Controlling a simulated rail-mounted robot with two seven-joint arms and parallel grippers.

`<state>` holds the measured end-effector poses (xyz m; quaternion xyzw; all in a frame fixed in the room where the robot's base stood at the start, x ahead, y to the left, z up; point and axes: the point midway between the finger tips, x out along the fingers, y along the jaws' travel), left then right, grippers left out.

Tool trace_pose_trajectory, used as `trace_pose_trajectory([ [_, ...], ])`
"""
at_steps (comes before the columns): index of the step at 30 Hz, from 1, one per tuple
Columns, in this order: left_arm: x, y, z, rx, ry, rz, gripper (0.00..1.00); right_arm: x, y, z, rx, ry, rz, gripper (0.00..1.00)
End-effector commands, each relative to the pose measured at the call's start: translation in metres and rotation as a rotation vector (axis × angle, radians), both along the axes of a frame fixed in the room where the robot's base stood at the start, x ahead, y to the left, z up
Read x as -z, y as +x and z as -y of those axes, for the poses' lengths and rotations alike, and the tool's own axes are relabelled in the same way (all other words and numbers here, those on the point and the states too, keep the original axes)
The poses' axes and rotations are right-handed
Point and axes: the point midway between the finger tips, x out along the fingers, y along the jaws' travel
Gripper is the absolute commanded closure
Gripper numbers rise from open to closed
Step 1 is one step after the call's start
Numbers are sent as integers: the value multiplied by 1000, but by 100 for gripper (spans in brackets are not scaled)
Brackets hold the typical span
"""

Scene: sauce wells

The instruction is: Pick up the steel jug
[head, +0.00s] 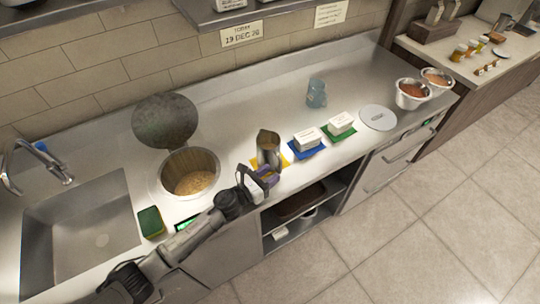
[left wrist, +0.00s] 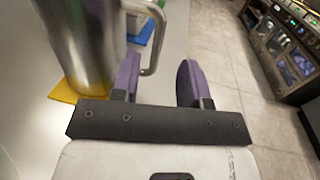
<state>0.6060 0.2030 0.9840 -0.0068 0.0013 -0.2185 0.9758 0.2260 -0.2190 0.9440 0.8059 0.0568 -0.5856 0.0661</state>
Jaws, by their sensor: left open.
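The steel jug (head: 268,148) stands upright on a yellow mat (head: 284,162) near the counter's front edge. In the left wrist view the jug (left wrist: 85,45) fills the upper left, its handle (left wrist: 157,42) pointing toward my gripper. My left gripper (head: 262,178) is at the jug's front side. Its purple fingers (left wrist: 158,74) are open, and the lower part of the handle shows between them, nearer the left finger. I cannot tell if either finger touches it. My right gripper is not in view.
White blocks on a blue mat (head: 300,151) and a green mat (head: 350,133) stand right of the jug. A round pot well (head: 211,160) and a sponge (head: 151,222) are to the left. A blue-grey container (head: 316,94) stands behind. An open shelf (head: 322,206) lies below.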

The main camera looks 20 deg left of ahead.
Motion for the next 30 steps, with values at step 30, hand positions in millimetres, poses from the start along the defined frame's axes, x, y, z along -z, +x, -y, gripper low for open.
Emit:
trace_pose_trajectory([
  [30, 0, 49, 20, 0, -2, -1, 78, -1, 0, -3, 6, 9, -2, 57],
])
